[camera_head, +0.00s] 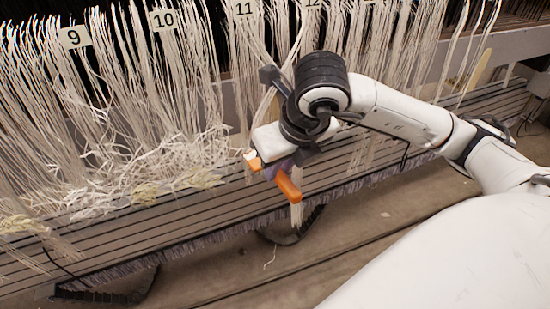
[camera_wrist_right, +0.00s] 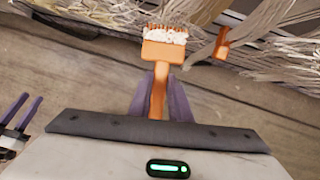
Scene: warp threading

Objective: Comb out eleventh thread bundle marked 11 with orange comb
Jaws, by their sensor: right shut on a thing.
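My right gripper (camera_wrist_right: 158,82) is shut on the handle of the orange comb (camera_wrist_right: 159,75). In the right wrist view the comb's toothed head points away from me, with white fibre across it near the threads. In the head view the right gripper (camera_head: 278,170) is at the slatted ledge below the label 11 (camera_head: 244,9), with orange parts showing around it. Bundle 11 (camera_head: 252,45) hangs below its label, its lower part partly hidden by my wrist. My left gripper (camera_wrist_right: 25,101) shows at the left edge of the right wrist view, its two purple fingers apart and empty.
Bundles under labels 9 (camera_head: 74,37) and 10 (camera_head: 163,19) hang to the left, with tangled loose ends on the slatted ledge (camera_head: 115,240). More bundles hang to the right behind my arm. A second orange piece (camera_wrist_right: 222,43) sits among threads. The floor in front is mostly clear.

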